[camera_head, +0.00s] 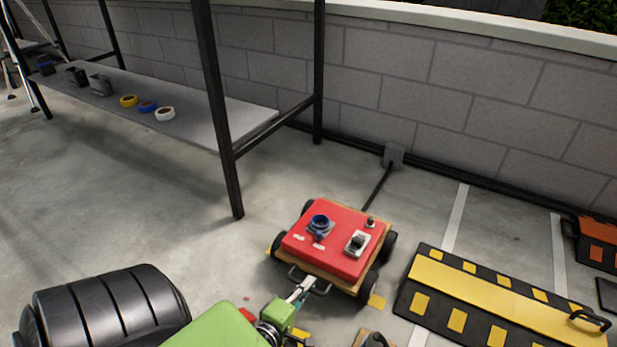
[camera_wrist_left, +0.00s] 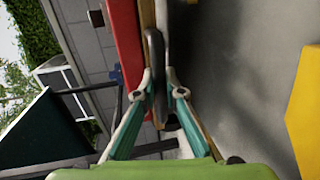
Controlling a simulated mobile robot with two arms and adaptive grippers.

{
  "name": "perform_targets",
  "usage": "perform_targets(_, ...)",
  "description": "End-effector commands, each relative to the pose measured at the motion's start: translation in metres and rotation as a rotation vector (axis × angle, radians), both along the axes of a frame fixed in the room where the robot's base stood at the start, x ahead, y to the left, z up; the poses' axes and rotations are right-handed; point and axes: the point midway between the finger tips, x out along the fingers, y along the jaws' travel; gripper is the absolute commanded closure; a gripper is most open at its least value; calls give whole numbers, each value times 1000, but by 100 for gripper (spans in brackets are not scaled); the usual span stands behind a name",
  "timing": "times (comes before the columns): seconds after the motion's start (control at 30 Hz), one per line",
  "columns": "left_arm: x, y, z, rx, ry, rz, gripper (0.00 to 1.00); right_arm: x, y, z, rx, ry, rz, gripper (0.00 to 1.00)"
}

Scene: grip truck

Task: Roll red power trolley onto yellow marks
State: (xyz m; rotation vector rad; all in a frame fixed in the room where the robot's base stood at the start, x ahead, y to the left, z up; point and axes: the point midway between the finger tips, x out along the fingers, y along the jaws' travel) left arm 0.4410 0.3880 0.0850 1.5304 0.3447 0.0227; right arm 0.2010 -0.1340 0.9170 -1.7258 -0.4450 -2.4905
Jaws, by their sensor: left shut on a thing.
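The red power trolley (camera_head: 335,238) stands on the concrete floor. It has a red top with a blue socket and a switch, a wooden edge and black wheels. Yellow marks show on the floor beside it, one at its near right corner (camera_head: 377,301) and a bit at its left corner. My left gripper (camera_head: 301,289) is at the trolley's near side, shut on its dark handle. In the left wrist view the fingertips (camera_wrist_left: 160,82) close around the handle bar (camera_wrist_left: 155,50). My right gripper is not in view.
A black-and-yellow ramp (camera_head: 490,297) lies on the right, close to the trolley. A metal shelf (camera_head: 190,112) with tape rolls stands at the left back. A cable (camera_head: 376,187) runs from a wall box behind the trolley. Open floor lies to the left.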

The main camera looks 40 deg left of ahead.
Motion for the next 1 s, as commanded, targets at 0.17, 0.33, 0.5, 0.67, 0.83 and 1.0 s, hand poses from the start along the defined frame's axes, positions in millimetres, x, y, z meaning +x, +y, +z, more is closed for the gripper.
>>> perform_targets(0.17, 0, -1, -1, -1, 2, -1, 75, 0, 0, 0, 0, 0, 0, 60)
perform_targets(0.33, 0, 0, 0, 0, 1, 0, 73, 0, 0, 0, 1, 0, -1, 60)
perform_targets(0.5, 0, 0, 0, 0, 1, 0, 73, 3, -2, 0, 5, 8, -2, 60)
perform_targets(0.67, -13, -3, 1, -2, 4, 0, 73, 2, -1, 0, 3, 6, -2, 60)
perform_targets(0.83, -46, -11, 8, -1, 5, 0, 73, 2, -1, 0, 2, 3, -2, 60)
perform_targets(1.0, -80, -19, 15, -2, 5, 0, 73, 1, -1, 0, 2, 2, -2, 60)
